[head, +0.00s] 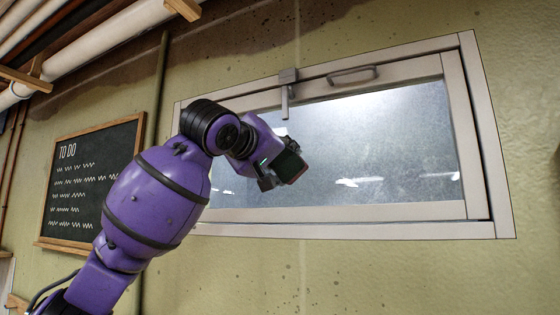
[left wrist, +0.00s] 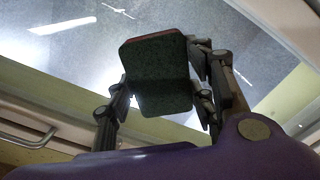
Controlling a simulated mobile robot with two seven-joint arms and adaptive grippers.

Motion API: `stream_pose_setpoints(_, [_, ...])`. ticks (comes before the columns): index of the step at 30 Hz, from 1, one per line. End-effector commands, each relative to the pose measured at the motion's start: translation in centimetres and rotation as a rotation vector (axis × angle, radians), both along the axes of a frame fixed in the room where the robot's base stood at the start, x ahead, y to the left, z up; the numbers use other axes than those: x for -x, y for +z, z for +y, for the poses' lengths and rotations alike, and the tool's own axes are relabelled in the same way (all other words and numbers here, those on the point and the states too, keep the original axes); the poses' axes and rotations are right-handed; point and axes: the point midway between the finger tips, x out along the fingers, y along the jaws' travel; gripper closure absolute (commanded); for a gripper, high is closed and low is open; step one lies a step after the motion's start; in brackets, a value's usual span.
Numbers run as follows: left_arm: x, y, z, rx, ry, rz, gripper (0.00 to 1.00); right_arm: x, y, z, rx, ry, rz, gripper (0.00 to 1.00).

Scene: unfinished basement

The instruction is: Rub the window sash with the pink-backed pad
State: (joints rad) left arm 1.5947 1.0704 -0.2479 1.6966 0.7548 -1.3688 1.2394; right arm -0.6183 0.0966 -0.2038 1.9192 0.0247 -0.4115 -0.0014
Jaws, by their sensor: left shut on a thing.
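The window sash (head: 400,212) is a pale frame around frosted glass, set high in the green wall and seeming shut. My left gripper (head: 268,175) is in front of the lower left part of the glass, shut on the pad (head: 291,166). The pad is dark green-black with a thin pinkish-red edge, and is tilted. In the left wrist view the pad (left wrist: 158,72) sits between the two fingers of the left gripper (left wrist: 162,98), with glass behind it. I cannot tell whether the pad touches the window. My right gripper is out of view.
A metal latch (head: 287,92) hangs over the top of the sash, with a bar handle (head: 352,74) to its right. A chalkboard (head: 90,182) hangs on the wall at left. Pipes (head: 110,40) run along the upper left. The wall below the window is clear.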

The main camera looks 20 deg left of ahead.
Motion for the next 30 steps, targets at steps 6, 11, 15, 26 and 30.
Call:
stream_pose_setpoints(6, [-0.4,-0.1,1.9,0.003,0.003,0.004,0.71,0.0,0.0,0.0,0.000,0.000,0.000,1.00])
stream_pose_setpoints(11, [-0.6,-0.1,3.1,0.002,0.004,0.003,0.71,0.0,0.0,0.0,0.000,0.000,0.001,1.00])
stream_pose_setpoints(15, [-0.6,-0.1,3.5,0.001,0.005,0.002,0.71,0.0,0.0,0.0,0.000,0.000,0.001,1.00])
stream_pose_setpoints(26, [-0.7,-0.2,6.3,0.002,0.006,0.004,0.71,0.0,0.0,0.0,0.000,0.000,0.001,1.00])
stream_pose_setpoints(30, [-0.7,-0.1,6.8,0.000,0.005,0.004,0.71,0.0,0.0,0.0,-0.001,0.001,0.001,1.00])
